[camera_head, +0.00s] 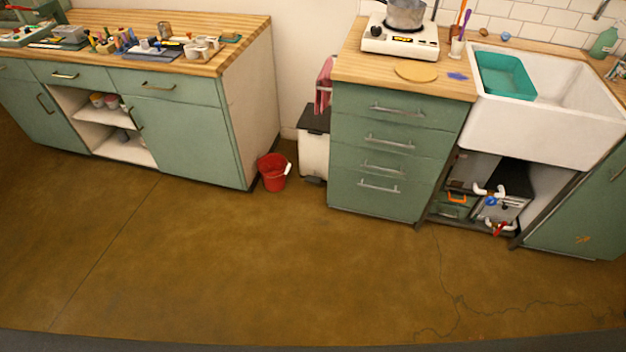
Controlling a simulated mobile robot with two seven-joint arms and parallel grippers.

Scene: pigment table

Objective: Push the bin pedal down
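A white bin (313,154) with a dark lid (315,119) stands on the floor in the gap between the two runs of green cabinets. Its lid looks shut. A small dark part (314,181) shows at the bottom front of the bin; it may be the pedal, but it is too small to tell. A pink cloth hangs just above the bin's right side. Neither of my grippers is in view.
A red bucket (273,171) stands on the floor left of the bin. A green drawer cabinet (378,205) is close on the right. A white sink (545,140) and open pipe space lie further right. The brown floor (260,260) in front is clear.

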